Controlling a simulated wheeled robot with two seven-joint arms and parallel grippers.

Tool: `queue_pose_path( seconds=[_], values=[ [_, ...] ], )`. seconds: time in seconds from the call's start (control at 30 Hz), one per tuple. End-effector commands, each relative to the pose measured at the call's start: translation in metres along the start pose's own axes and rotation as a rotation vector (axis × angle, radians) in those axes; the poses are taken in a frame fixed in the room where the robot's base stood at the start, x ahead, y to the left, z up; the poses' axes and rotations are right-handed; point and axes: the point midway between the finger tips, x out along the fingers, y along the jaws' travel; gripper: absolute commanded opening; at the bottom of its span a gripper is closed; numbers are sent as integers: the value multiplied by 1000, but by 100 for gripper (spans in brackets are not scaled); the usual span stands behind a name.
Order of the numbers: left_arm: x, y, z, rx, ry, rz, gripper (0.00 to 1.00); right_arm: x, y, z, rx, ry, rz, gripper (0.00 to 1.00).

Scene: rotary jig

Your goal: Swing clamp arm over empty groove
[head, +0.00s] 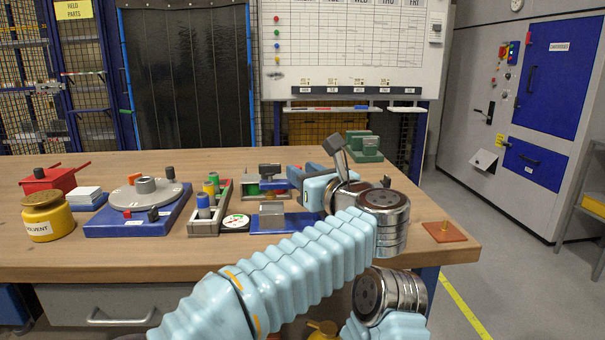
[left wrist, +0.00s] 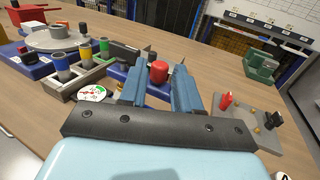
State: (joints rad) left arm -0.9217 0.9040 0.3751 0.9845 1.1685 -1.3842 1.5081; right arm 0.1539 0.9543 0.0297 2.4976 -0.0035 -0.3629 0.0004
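The rotary jig stands at the left of the bench. Its round grey disc (head: 160,196) with a central hub and small orange and black blocks sits on a blue base (head: 110,226). My left gripper (left wrist: 160,68) reaches over the right part of the bench, its two blue fingers parted. A red knob (left wrist: 158,76) shows between the fingertips; contact is not visible. In the head view my left wrist covers much of this spot. I cannot make out the clamp arm or the empty groove for certain. My right gripper is out of view.
A rack of coloured cylinders (head: 196,228) and a round dial (head: 236,222) stand right of the jig. A solvent pot (head: 45,222) and red box (head: 48,180) are at the left. A grey plate with pegs (left wrist: 250,122) lies right of the fingers.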

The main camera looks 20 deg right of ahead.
Motion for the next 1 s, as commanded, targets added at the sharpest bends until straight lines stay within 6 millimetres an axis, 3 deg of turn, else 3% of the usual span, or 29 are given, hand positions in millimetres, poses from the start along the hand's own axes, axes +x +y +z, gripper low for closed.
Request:
queue_pose_path(
  seconds=[0.3, 0.5, 0.7, 1.0],
  values=[
    [-75, 0, -3, 0, -2, -4, 32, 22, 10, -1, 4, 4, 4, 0],
    [-112, -1, -2, 1, -1, -3, 32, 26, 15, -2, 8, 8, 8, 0],
    [-127, 0, -1, 0, 0, -1, 32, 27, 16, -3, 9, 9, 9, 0],
    [-127, 0, -1, 1, 0, -1, 32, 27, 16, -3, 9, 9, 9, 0]
  ],
)
